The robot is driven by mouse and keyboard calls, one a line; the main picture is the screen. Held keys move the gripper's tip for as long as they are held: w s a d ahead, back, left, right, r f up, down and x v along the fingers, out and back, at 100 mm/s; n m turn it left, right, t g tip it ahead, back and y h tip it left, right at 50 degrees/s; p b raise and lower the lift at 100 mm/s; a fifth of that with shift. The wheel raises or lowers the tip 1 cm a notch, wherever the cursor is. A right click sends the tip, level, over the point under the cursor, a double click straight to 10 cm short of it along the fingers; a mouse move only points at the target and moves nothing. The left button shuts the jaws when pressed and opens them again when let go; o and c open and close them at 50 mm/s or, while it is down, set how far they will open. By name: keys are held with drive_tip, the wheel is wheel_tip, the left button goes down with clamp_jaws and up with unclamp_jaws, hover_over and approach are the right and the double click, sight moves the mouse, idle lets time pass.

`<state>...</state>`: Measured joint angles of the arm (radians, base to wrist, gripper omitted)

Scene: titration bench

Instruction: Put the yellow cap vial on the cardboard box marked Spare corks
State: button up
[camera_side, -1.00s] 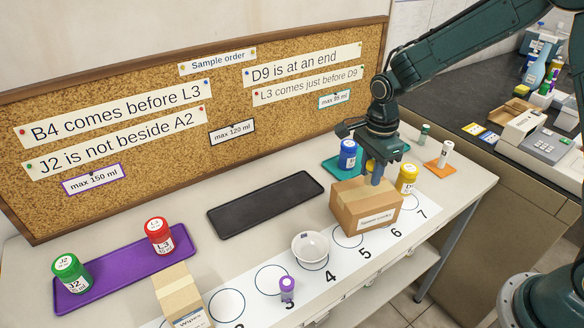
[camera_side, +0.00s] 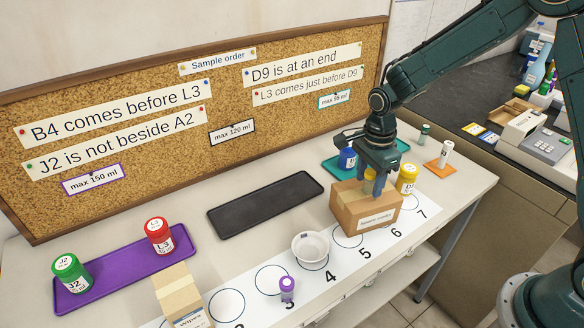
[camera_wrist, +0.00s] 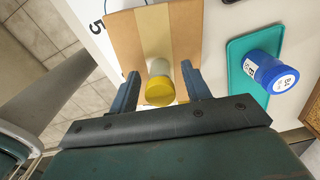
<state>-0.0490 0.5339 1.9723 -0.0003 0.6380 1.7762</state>
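The yellow cap vial (camera_wrist: 160,84) stands upright over the top of the cardboard box (camera_wrist: 121,40), its yellow cap toward the wrist camera. My gripper (camera_wrist: 160,88) is open, with one finger on each side of the vial and a visible gap on both sides. In the side view my gripper (camera_side: 376,186) is low over the box (camera_side: 366,212), which carries a label on its front. The gripper mostly hides the vial there.
A larger yellow-capped jar (camera_side: 407,178) stands just right of the box. A blue-capped jar (camera_side: 347,158) is on the teal tray (camera_side: 403,146) behind it. A white bowl (camera_side: 310,246) and small purple-capped vial (camera_side: 287,288) stand left. The black tray (camera_side: 265,204) is empty.

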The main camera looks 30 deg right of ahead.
sight(372, 172)
drive_tip(key=shift+r, duration=0.1)
wheel_tip(372, 172, up, 12)
drive_tip(key=shift+f, duration=0.15)
drive_tip(key=shift+r, duration=0.2)
idle(0.4)
drive_tip(key=shift+r, duration=0.1)
idle(0.4)
drive_tip(key=s+d+r+n+t, duration=0.1)
drive_tip(key=s+r+n+t, duration=0.2)
drive_tip(key=s+r+n, duration=0.7)
drive_tip(key=s+d+n+t, duration=0.1)
drive_tip(key=s+n+t, duration=0.1)
drive_tip(key=s+n, duration=0.7)
drive_tip(key=s, duration=0.5)
drive_tip(key=shift+f+n+t, duration=0.3)
drive_tip(key=shift+f+n, duration=0.05)
drive_tip(key=shift+n, duration=0.05)
